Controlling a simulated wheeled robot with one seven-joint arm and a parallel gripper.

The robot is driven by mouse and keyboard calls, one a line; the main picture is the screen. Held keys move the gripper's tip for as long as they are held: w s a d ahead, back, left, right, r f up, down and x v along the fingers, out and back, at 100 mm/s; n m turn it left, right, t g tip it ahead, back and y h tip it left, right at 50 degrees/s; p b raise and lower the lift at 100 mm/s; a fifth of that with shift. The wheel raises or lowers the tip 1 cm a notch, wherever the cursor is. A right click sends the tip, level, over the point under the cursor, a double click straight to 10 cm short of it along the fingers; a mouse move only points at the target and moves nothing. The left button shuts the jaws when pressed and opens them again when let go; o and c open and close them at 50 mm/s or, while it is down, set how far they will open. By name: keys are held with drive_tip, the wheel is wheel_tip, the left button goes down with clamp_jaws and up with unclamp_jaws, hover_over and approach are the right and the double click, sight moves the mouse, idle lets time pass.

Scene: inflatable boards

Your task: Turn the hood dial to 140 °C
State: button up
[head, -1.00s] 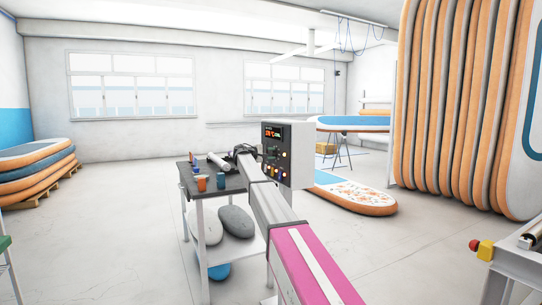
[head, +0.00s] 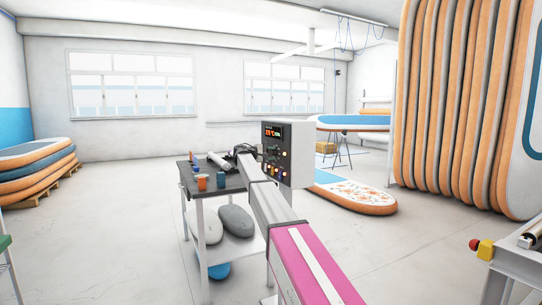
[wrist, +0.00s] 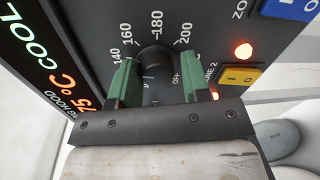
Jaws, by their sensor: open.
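The hood dial (wrist: 156,60) is a dark round knob on a black panel (wrist: 90,28) in the wrist view. The marks 140, 160, 180 and 200 run around its far side, with OFF at the right. My gripper (wrist: 159,72) is open, with one green finger pad on each side of the dial. I cannot tell whether the pads touch it. The dial's near side is partly hidden and its pointer is not clear. A display (wrist: 40,70) at the left reads about 75 °C COOL, partly cut off. The head view shows the control box (head: 301,152) beyond my arm.
A yellow switch (wrist: 238,77) and a blue switch (wrist: 290,8) sit right of the dial, near lit orange lamps. A dark-topped cart (head: 228,187) with small containers stands left of the box. Paddle boards (head: 465,110) stack at the right.

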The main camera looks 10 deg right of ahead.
drive_tip(key=shift+w+r, duration=0.15)
drive_tip(key=shift+r, duration=0.2)
drive_tip(key=f+v, duration=0.1)
drive_tip(key=v, duration=0.9)
drive_tip(key=shift+s+a, duration=0.3)
drive_tip(key=shift+a, duration=0.1)
drive_tip(key=shift+r, duration=0.1)
drive_tip(key=s+d+f+g+y, duration=0.15)
drive_tip(key=s+d+f, duration=0.25)
drive_tip(key=s+f, duration=0.5)
drive_tip(key=s+d+f+m+y, duration=0.1)
drive_tip(key=s+d+f+y, duration=0.35)
drive_tip(key=f, duration=0.85)
drive_tip(key=s+d+f+g+y, duration=0.1)
drive_tip(key=s+d+f, duration=0.1)
drive_tip(key=s+f, duration=0.8)
drive_tip(key=s+f+m+g+y, duration=0.1)
drive_tip(key=s+f+y, duration=0.2)
drive_tip(key=s+f, duration=0.3)
drive_tip(key=s+f+m+g+y, duration=0.1)
drive_tip(key=s+f, duration=0.5)
drive_tip(key=s, duration=0.8)
drive_tip(key=s+f+m+g+y, duration=0.1)
drive_tip(key=s+f+m+y, duration=0.2)
drive_tip(key=s+f, duration=0.4)
drive_tip(key=s+y, duration=0.1)
drive_tip(key=s, duration=0.2)
drive_tip(key=shift+a+y, duration=0.3)
drive_tip(key=shift+y, duration=0.1)
